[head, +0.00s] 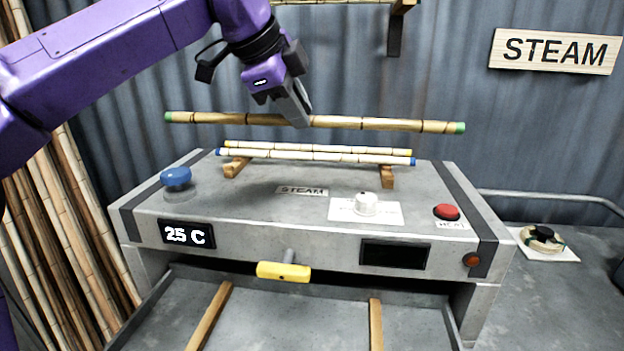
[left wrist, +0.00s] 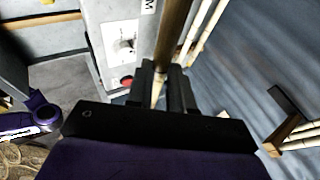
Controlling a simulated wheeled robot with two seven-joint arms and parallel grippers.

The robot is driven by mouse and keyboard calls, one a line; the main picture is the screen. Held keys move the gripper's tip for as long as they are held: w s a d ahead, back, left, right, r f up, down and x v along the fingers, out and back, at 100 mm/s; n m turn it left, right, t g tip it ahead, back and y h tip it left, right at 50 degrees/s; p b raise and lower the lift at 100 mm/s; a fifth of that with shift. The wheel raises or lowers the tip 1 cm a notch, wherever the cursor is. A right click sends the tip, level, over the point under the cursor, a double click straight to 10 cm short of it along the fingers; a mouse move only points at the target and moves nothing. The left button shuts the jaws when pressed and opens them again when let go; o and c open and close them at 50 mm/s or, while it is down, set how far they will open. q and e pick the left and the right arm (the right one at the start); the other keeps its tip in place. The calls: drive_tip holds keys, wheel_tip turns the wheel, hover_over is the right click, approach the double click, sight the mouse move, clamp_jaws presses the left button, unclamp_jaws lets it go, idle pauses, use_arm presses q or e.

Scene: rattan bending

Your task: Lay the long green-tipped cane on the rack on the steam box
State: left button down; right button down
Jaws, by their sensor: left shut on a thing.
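The long green-tipped cane (head: 400,124) is level in the air above the rack in the head view. My left gripper (head: 300,118) is shut on it near its middle. The cane (left wrist: 172,35) also runs up from the fingers in the left wrist view (left wrist: 165,90). The rack on the steam box (head: 260,208) has two wooden supports (head: 387,176). A blue-tipped cane (head: 300,156) and a yellow-tipped cane (head: 320,148) lie across them, below the held cane. My right gripper is not seen in the head view; a purple part of mine shows at the left wrist view's lower left.
The box top carries a blue knob (head: 176,178), a white dial (head: 366,204) and a red button (head: 446,212). A yellow handle (head: 284,272) sticks out in front. Bundled canes (head: 70,230) stand at left. A wall bracket (head: 396,30) hangs above.

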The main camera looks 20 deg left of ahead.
use_arm(q)
drive_tip(key=w+a+f+p, duration=0.1)
drive_tip(key=w+f+p, duration=0.1)
drive_tip(key=w+f, duration=0.2)
drive_tip(key=w+a+f+p, duration=0.2)
drive_tip(key=w+f+p, duration=0.1)
drive_tip(key=w+f, duration=0.1)
drive_tip(key=w+a+f+p, duration=0.2)
drive_tip(key=w+f, duration=0.2)
drive_tip(key=shift+w+a+f, duration=0.15)
drive_tip(key=shift+w+f, duration=0.05)
drive_tip(key=shift+f, duration=0.3)
drive_tip(key=shift+s+f, duration=0.1)
drive_tip(key=shift+f, duration=0.05)
drive_tip(key=c, duration=1)
unclamp_jaws()
